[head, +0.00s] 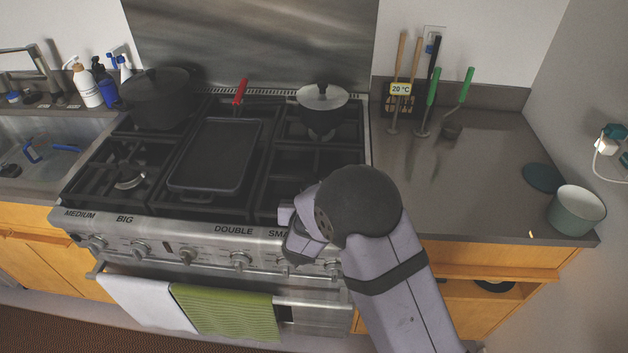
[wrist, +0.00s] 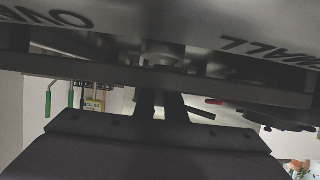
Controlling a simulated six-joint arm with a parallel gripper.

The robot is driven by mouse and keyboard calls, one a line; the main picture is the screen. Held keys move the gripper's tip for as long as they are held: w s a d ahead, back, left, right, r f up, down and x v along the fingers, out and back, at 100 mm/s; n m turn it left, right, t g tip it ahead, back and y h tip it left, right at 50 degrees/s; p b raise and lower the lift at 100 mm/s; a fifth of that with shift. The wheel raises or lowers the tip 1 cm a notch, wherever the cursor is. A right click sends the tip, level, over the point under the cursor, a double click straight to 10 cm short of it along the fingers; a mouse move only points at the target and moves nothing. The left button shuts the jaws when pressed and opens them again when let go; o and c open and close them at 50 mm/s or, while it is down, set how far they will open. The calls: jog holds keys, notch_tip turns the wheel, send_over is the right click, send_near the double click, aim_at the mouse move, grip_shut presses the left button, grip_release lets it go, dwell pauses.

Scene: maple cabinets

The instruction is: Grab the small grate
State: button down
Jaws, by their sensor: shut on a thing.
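The black cast grates lie on the stove top. The right front grate (head: 290,165) is partly hidden by my wrist, and the label below it begins with "SMA". My gripper (head: 303,240) is low at the stove's front edge, in front of the control panel. In the wrist view, the dark fingers (wrist: 162,104) are close together and shut on a part of the stove front (wrist: 163,52), which looks like a knob. It lies between an upside-down "SMALL" label and another label. The contact is dark, so I cannot tell exactly what is held.
A griddle pan (head: 216,155) with a red handle lies mid-stove. A lidded pot (head: 322,108) stands at the right rear, a dark pot (head: 160,97) at the left rear. Towels (head: 225,313) hang on the oven handle. The right counter (head: 450,185) is mostly clear.

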jog(key=shift+w+r, duration=0.15)
jog(key=shift+r, duration=0.8)
notch_tip(320, 180, up, 8)
jog(key=shift+r+b, duration=0.25)
jog(key=shift+b, duration=0.05)
